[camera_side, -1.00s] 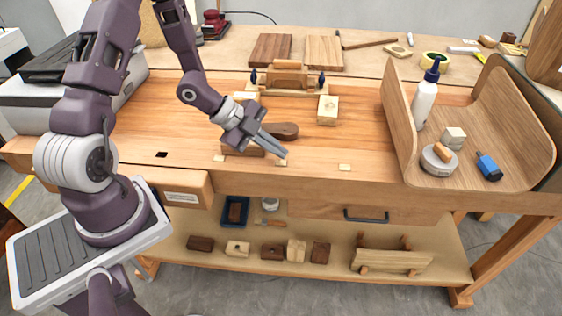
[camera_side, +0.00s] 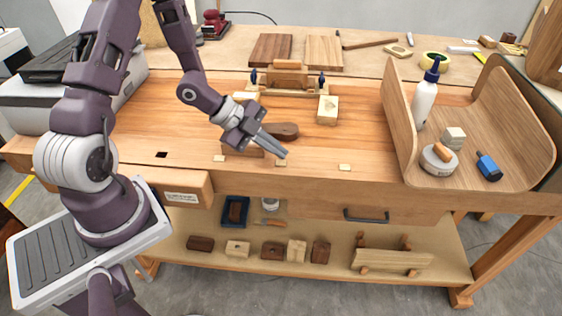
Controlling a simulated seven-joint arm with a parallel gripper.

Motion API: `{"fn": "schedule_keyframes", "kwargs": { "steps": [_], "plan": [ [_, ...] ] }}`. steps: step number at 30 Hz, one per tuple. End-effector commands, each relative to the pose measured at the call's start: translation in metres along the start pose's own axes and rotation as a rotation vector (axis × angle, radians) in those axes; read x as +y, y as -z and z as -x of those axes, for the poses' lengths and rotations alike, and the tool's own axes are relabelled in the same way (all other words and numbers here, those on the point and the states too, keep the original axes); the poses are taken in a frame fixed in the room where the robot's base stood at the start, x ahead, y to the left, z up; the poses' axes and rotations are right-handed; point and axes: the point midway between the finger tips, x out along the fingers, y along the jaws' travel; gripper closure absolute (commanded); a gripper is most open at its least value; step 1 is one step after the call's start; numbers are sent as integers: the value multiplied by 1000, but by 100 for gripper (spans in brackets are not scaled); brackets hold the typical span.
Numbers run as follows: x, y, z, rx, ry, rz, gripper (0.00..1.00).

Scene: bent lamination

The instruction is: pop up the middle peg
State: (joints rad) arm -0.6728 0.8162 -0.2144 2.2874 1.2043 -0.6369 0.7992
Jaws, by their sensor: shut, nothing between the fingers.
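Three small pale square pegs lie in a row along the front of the wooden bench top (camera_side: 370,180): a left peg (camera_side: 219,158), the middle peg (camera_side: 281,163) and a right peg (camera_side: 345,167). From this view they look about level with the bench surface; I cannot tell whether any stands proud. My gripper (camera_side: 284,155) is shut and empty. It slants down to the right, with its fingertips right at the middle peg and partly covering it. Whether the tips touch the peg cannot be told.
A dark wooden handled tool (camera_side: 284,131) lies just behind my gripper, beside a wooden block (camera_side: 243,151). A pale block (camera_side: 328,110) stands further back. A curved wooden tray (camera_side: 405,140) holds a white bottle (camera_side: 425,100) at right. The bench between right peg and tray is clear.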

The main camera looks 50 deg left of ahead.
Motion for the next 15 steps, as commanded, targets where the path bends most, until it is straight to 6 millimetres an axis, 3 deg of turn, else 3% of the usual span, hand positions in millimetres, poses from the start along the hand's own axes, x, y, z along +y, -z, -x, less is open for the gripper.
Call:
{"fn": "schedule_keyframes", "kwargs": {
  "steps": [15],
  "plan": [
    [4, -4, -6, 0, 0, 0, 100]
  ]
}}
